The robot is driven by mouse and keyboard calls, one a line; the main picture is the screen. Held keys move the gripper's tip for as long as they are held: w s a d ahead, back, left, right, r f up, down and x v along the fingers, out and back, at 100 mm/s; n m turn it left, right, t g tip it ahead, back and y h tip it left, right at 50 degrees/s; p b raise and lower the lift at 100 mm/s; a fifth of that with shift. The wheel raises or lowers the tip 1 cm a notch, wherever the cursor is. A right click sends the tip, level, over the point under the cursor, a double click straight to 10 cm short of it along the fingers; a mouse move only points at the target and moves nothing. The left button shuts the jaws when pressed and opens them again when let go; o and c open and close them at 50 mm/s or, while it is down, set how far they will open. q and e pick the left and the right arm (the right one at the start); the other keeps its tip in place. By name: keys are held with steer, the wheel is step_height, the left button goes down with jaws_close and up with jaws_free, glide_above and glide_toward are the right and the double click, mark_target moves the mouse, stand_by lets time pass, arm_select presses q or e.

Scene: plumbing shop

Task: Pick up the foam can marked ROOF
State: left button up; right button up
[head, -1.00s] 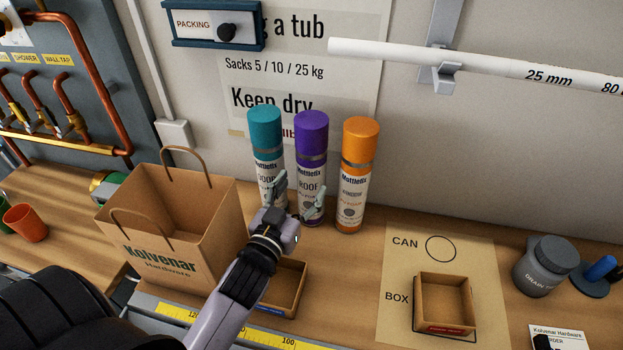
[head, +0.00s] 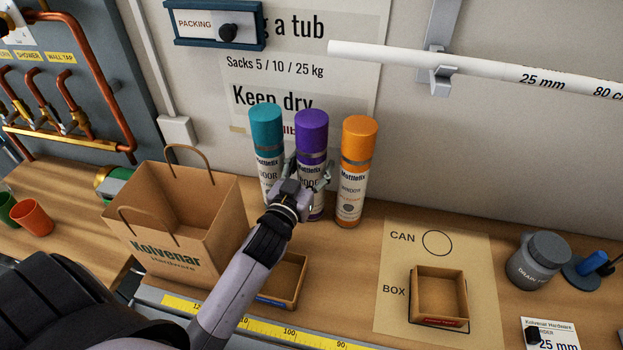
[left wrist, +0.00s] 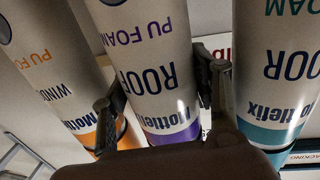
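The ROOF foam can (head: 311,132), white with a purple cap, stands upright on the bench between two similar cans. My left gripper (head: 309,172) is at its front, with a finger on either side of it. In the left wrist view the ROOF can (left wrist: 150,65) is between the two spread fingers (left wrist: 158,95); a small gap shows beside the right-hand finger, and contact at the left-hand finger is unclear. The gripper hides part of the can's label in the head view. My right gripper is not in view.
A teal-capped can (head: 267,135) stands close on the left, an orange-capped can (head: 356,150) on the right. A paper bag (head: 175,225) and an open box (head: 290,275) are near my arm. A marked sheet (head: 400,260) with another box (head: 440,297) lies right.

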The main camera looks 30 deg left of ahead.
arm_select(q)
steer(key=c, duration=1.2)
steer(key=shift+r, duration=0.1)
jaws_close()
steer(key=shift+r, duration=0.1)
